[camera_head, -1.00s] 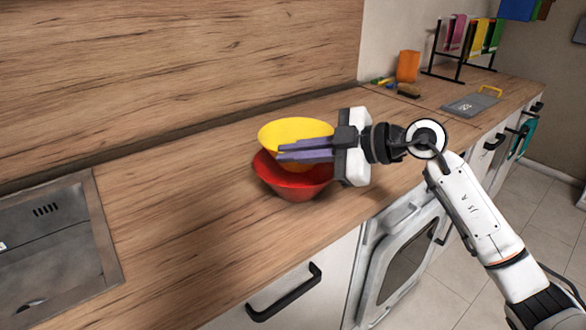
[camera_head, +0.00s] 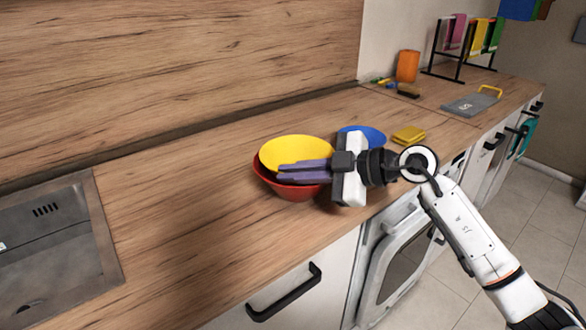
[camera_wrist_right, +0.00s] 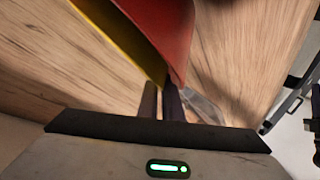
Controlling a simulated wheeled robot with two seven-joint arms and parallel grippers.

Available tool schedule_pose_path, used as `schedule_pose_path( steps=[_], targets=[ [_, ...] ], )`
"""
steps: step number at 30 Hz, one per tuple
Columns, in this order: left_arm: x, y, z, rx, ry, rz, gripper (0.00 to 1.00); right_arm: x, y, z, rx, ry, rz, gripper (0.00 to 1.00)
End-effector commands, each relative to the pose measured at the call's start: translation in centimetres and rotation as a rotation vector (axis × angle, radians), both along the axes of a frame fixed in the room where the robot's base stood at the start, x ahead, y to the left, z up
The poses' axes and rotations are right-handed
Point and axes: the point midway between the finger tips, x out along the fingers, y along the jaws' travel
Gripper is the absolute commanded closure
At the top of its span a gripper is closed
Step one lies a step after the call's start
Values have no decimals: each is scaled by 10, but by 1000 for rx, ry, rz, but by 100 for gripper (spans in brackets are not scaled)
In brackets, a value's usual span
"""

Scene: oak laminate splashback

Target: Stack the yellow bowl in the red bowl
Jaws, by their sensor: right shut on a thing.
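My right gripper (camera_head: 282,172) comes in from the right and is shut on the yellow bowl's near wall. Its fingers cover part of both bowls. In the right wrist view, the red bowl (camera_wrist_right: 165,30) and a strip of the yellow bowl (camera_wrist_right: 130,42) show beyond the fingers (camera_wrist_right: 160,102). Whether the yellow bowl rests fully on the red one cannot be told. My left gripper is out of view.
A blue bowl (camera_head: 372,136) stands behind my right wrist, with a yellow sponge-like block (camera_head: 409,135) beside it. A sink (camera_head: 50,250) lies at the left. The counter between sink and bowls is clear.

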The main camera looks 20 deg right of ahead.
Motion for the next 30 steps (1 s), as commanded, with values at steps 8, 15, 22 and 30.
schedule_pose_path(
  steps=[8,15,22,30],
  targets=[
    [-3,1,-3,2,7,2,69,0,0,0,-1,1,1,86],
    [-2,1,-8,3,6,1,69,0,1,13,0,-5,2,86],
    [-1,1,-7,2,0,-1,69,-32,-37,28,-6,-2,-2,86],
    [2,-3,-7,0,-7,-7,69,-65,-73,45,-4,0,-2,86]
  ],
)
